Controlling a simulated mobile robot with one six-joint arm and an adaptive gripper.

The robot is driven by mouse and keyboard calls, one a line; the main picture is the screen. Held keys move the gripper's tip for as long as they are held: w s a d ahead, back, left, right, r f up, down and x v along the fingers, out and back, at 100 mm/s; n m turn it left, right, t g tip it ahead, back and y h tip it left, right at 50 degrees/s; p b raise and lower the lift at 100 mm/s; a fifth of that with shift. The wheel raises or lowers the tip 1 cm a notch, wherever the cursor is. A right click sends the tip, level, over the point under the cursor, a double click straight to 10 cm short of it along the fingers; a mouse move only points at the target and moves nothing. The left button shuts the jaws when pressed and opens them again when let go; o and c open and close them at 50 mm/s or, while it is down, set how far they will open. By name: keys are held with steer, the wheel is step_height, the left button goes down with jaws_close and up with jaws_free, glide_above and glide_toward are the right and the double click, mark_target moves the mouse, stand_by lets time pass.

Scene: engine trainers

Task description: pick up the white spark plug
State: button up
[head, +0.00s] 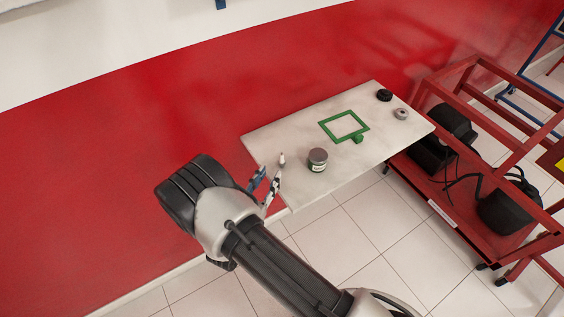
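A small white upright piece, apparently the white spark plug (282,158), shows near the left end of the pale table (300,131). It is too small to make out in detail, and its lower end lies close to a finger of my gripper. My gripper (271,170) is at the table's left front edge, with its fingers pointing toward the plug. The two fingers stand apart with a gap between them, so it looks open. The plug is just beyond the fingertips, and I cannot tell whether one finger touches it.
A green frame (343,126), a black round part (384,95) and a grey ring (401,114) lie farther right. A red wall (150,130) is behind; a red cart (450,211) stands at right.

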mark_target(281, 158)
steer(key=x, duration=0.4)
steer(key=shift+w+d, duration=0.1)
steer(key=shift+w, duration=0.15)
steer(key=b+x, duration=0.1)
steer(key=x, duration=0.4)
steer(key=shift+d+r, duration=0.1)
steer(key=shift+d, duration=0.1)
steer(key=shift+c, duration=0.6)
jaws_close()
